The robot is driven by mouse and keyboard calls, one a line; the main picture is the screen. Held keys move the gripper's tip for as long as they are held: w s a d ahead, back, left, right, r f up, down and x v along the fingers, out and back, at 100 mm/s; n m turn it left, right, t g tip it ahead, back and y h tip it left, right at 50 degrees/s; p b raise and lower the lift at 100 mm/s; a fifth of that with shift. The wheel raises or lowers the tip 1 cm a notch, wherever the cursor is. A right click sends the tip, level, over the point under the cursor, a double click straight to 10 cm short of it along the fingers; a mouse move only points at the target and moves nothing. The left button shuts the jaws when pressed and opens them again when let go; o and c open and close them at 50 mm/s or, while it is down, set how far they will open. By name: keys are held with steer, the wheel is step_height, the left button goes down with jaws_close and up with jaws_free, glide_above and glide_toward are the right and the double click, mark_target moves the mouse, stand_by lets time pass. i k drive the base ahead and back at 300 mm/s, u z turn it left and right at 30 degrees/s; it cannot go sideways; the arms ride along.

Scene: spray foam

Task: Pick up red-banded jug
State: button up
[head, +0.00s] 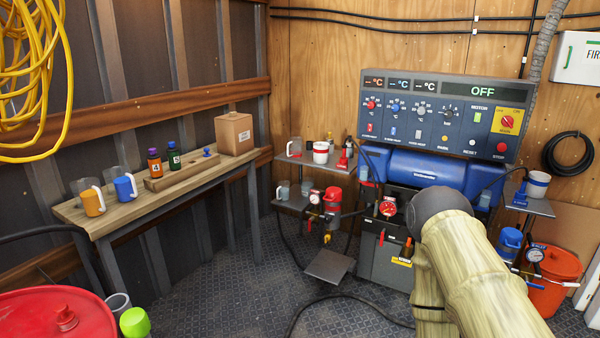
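The red-banded jug (321,153) is a small white vessel with a red band. It stands upright on a small grey shelf (293,157) left of the control machine. A red-capped item (343,162) stands just right of it. My arm, in a pale yellow sleeve with a dark rounded joint, rises at lower right in front of the machine, well apart from the jug. My gripper is not visible, so its state and any contents are hidden.
A wooden bench (190,187) along the left wall holds jugs, bottles and a cardboard box (234,134). A red drum (50,315) fills the lower left. A blue-banded white jug (537,185) stands on the right shelf. Hoses cross the floor; the centre-left floor (225,285) is mostly clear.

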mark_target(294, 145)
steer(key=u, duration=0.15)
steer(key=i, duration=1.9)
steer(key=u, duration=0.4)
steer(key=i, duration=1.95)
steer(key=u, duration=0.15)
